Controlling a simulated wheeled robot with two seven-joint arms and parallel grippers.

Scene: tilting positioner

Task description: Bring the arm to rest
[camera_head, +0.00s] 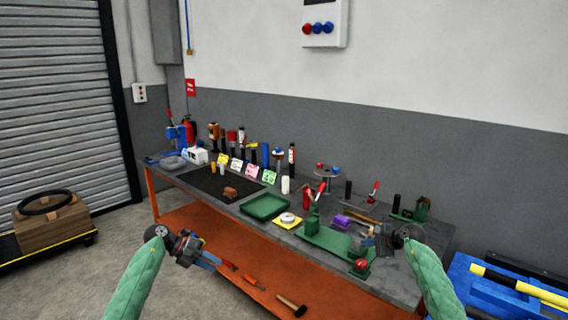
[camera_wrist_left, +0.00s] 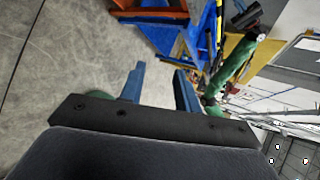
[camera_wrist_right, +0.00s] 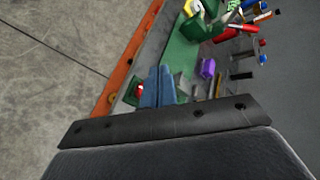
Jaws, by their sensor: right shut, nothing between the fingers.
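My left gripper (camera_head: 212,260) hangs in front of the bench's left-middle front edge, over the floor side in the head view. In the left wrist view its two blue fingers (camera_wrist_left: 158,82) stand apart with nothing between them. My right gripper (camera_head: 376,241) is over the right part of the bench, close to the green positioner base (camera_head: 330,240). In the right wrist view its blue fingers (camera_wrist_right: 158,80) are together and hold nothing. A red knob (camera_head: 361,265) is near it at the bench's front. Whether the right gripper touches anything is not clear.
The grey workbench (camera_head: 408,288) has an orange lower shelf (camera_head: 195,222) with loose tools. A green tray (camera_head: 264,206), a purple block (camera_head: 342,221) and several bottles stand on top. A blue rack (camera_head: 490,290) is at the right. The floor at the left front is clear.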

